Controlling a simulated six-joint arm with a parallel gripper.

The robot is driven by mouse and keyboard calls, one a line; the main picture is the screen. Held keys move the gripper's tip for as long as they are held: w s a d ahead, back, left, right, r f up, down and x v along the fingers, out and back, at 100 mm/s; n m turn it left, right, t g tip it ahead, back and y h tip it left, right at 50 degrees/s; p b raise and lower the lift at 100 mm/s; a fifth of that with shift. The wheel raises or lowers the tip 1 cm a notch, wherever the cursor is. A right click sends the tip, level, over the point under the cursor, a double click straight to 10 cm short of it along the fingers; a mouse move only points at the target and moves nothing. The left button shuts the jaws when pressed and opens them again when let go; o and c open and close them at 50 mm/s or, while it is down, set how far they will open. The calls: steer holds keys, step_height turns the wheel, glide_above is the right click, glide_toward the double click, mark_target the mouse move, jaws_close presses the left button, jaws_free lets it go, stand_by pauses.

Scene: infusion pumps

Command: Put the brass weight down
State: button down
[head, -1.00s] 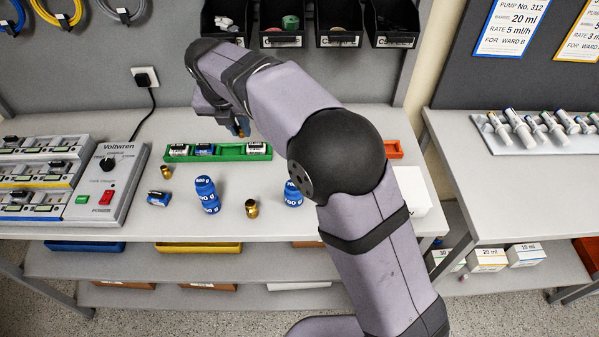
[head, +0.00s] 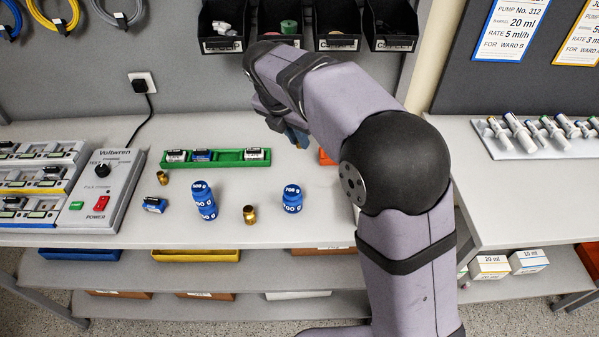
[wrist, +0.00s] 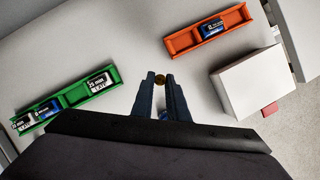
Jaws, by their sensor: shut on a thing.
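My gripper (wrist: 160,82) is shut on a small brass weight (wrist: 160,78), which shows between the fingertips in the wrist view. In the head view my gripper (head: 298,138) hangs over the bench, right of the green tray (head: 233,157), and the arm hides most of it. The held weight does not show clearly there. I cannot tell how far it is above the bench.
The green tray holds several batteries; the orange tray (wrist: 182,42) holds one. A white box (wrist: 255,85) is beside it. Bare bench (wrist: 130,45) lies between the trays.

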mark_target(301, 173)
steer(key=shift+f+p, duration=0.3)
steer(key=shift+f, duration=4.65)
steer(key=c, duration=1.7)
jaws_free()
steer(key=shift+f, duration=0.15)
steer(key=v, duration=1.2)
steer(key=shift+r+b, duration=0.25)
steer(key=shift+b, duration=0.1)
steer(key=shift+d, duration=0.15)
